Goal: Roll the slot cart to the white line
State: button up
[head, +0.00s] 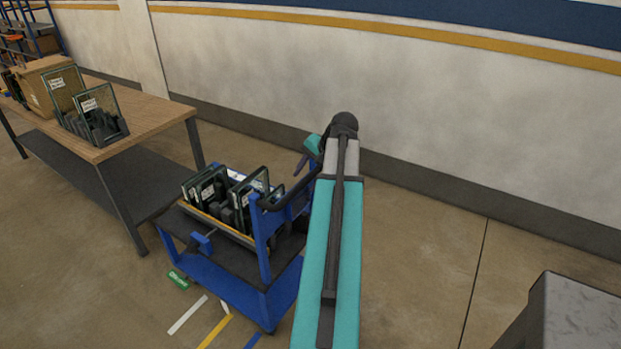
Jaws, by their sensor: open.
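The slot cart (225,283) is a blue cart with a dark top deck, in the lower middle of the head view. It carries a rack of dark slots with several labelled glass panels (250,184). Its black handle (278,206) is at its right end. The white line (188,315) is a short strip on the floor, in front of the cart's left part. My gripper (301,168) is small and partly hidden behind my teal arm. It is open, close to the handle's upper end; I cannot tell whether it touches the handle.
A yellow line (214,332) and a blue line (252,341) lie right of the white one. A green label (178,280) is by the cart's left end. A wooden table (158,124) with a panel rack stands left. A grey block (572,318) is at lower right.

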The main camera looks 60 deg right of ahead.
aim_at(302, 183)
jog(key=shift+b+x, duration=0.8)
jog(key=shift+x, duration=1.8)
grip_shut()
jog(key=shift+w, duration=0.15)
